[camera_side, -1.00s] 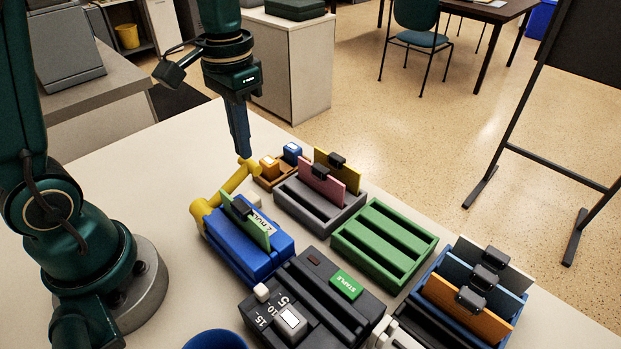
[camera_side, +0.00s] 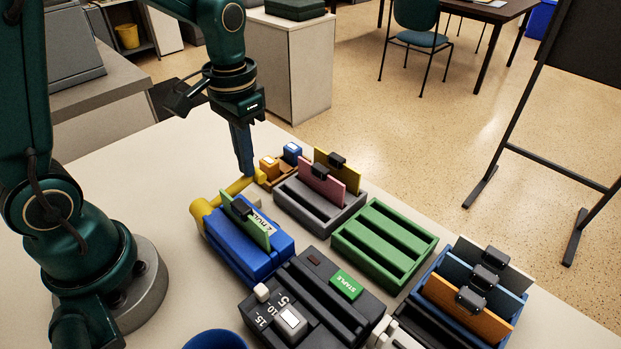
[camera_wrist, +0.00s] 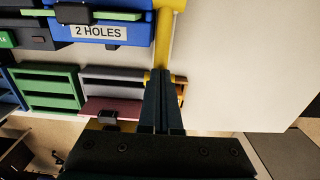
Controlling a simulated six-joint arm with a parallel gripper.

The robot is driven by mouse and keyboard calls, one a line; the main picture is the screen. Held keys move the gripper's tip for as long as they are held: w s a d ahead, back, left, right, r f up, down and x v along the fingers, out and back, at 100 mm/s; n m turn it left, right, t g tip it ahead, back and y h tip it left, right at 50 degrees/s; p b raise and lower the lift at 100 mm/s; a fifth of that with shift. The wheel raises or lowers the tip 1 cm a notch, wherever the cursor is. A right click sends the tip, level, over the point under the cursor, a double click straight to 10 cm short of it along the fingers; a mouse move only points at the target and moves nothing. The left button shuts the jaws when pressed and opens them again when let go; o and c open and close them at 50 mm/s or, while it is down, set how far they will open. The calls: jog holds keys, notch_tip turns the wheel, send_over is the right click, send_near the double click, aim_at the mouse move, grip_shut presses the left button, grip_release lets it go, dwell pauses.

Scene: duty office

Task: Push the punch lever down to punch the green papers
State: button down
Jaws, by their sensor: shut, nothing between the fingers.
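The blue punch (camera_side: 248,250) stands on the table with the green papers (camera_side: 247,222) upright in its slot, held by a black clip. In the wrist view the punch (camera_wrist: 140,8) shows its "2 HOLES" label (camera_wrist: 99,32). Its yellow lever (camera_side: 225,194) reaches out from the pivot at the left of the punch and lies low, close to level. My gripper (camera_side: 246,174) is shut and empty, pointing down at the lever's far end. In the wrist view my gripper (camera_wrist: 161,82) overlaps the end of the lever (camera_wrist: 163,35). Contact looks likely, but the exact touching spot is hidden.
A grey rack (camera_side: 318,207) with pink and yellow cards stands just right of the lever end. A green empty rack (camera_side: 384,243), a black stapler unit (camera_side: 300,305) and a blue rack (camera_side: 424,310) with cards stand to the right. The table left of the punch is clear.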

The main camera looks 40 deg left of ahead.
jog(key=shift+f, duration=1.3)
jog(key=shift+r, duration=0.1)
jog(key=shift+r, duration=2.1)
notch_tip(320, 180, up, 7)
jog(key=shift+f, duration=0.1)
jog(key=s+d+t, duration=0.3)
jog(key=s+t, duration=0.2)
jog(key=s, duration=0.4)
jog(key=shift+d+f+t, duration=0.25)
jog(key=shift+f+t, duration=0.05)
jog(key=shift+f, duration=0.1)
